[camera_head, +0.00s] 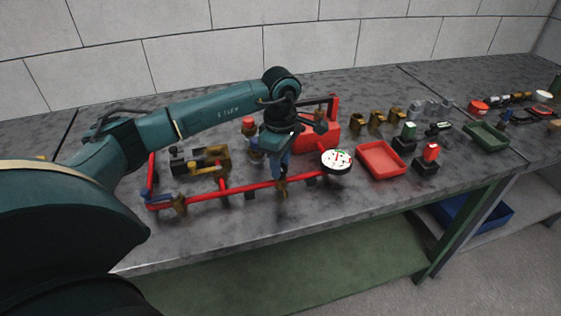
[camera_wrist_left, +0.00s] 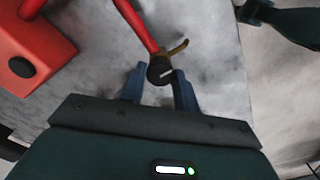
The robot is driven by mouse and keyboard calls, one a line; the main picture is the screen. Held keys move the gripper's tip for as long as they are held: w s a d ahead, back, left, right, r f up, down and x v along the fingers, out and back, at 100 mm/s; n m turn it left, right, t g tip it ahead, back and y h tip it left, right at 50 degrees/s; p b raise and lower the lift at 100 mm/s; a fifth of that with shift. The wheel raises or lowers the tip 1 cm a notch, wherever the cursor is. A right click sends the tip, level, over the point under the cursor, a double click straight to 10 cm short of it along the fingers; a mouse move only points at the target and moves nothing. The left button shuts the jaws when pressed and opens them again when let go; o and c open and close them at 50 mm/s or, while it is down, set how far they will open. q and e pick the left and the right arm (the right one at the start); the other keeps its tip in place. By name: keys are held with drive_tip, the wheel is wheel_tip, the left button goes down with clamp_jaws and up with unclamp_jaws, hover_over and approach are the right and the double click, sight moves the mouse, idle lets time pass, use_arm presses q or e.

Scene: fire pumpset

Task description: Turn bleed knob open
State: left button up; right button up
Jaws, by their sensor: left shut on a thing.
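The bleed knob (camera_wrist_left: 160,70) is a dark round knob with a white line on its face, at the end of the red pipe in the left wrist view. My left gripper (camera_wrist_left: 158,82) has its two blue fingers on either side of the knob and is shut on it. A curved brass piece (camera_wrist_left: 178,48) sticks out beside the knob. In the head view my left gripper (camera_head: 281,177) points down at a brass fitting (camera_head: 282,189) on the red pipe (camera_head: 245,188); the knob is hidden between the fingers there. My right gripper is not in view.
A white-faced gauge (camera_head: 336,160) stands right of the gripper, with a red tray (camera_head: 381,160) beyond. A red box with a handle (camera_head: 322,136) is behind. Brass valves (camera_head: 208,160) stand left. The bench front (camera_head: 235,245) is clear.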

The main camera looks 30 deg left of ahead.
use_arm(q)
drive_tip(key=shift+n, duration=0.3)
drive_tip(key=n+b, duration=0.1)
drive_tip(key=n, duration=0.8)
drive_tip(key=shift+n, duration=0.4)
drive_tip(key=n, duration=0.3)
drive_tip(key=shift+n, duration=0.4)
drive_tip(key=n, duration=0.5)
drive_tip(key=shift+r, duration=0.1)
drive_tip(key=shift+n, duration=2.3)
drive_tip(key=o, duration=1)
drive_tip(key=shift+c, duration=0.2)
